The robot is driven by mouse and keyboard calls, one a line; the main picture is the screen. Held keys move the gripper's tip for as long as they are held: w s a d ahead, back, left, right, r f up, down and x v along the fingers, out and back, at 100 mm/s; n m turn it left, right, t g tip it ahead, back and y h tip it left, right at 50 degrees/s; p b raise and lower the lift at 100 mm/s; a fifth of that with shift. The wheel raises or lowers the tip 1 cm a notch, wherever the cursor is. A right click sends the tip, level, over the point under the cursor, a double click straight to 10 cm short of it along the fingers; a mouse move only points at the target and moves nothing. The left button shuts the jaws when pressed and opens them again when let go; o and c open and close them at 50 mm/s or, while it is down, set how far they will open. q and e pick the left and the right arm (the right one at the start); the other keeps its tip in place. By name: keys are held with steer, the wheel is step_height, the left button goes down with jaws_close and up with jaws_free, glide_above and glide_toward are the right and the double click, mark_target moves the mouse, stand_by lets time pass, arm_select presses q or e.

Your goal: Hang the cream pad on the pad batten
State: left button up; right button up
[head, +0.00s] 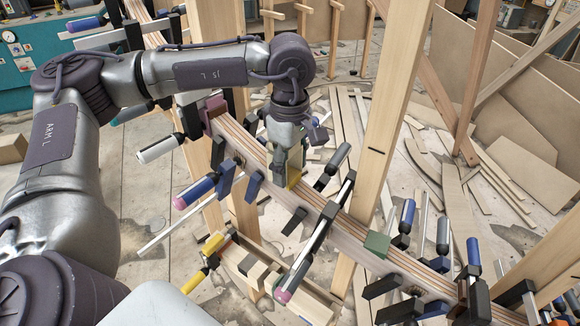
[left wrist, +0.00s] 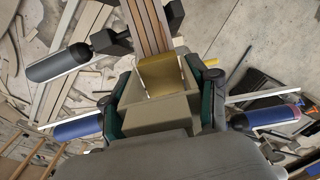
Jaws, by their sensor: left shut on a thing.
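My left gripper (head: 287,160) is over the curved laminated stringer and points down. In the left wrist view it is shut on the cream pad (left wrist: 158,112), a pale block between the two green-lined fingers. In the head view the fingers mostly hide the pad. A yellow piece (left wrist: 165,75) sits across the stringer right beside the cream pad; its edge also shows in the head view (head: 293,182). I cannot tell whether pad and yellow piece touch. A lower batten (head: 297,298) with pale blocks and a yellow clamp may be the pad batten. My right gripper is out of view.
The stringer (head: 338,227) carries several clamps with blue, black and white handles, a mauve pad (head: 215,112) and a green pad (head: 377,243). A wooden post (head: 388,110) rises just right of my gripper. Boards and offcuts lie on the floor.

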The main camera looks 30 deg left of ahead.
arm_select(q)
steer(key=shift+r+p, duration=0.7)
steer(key=shift+r, duration=0.7)
steer(key=shift+c, duration=0.6)
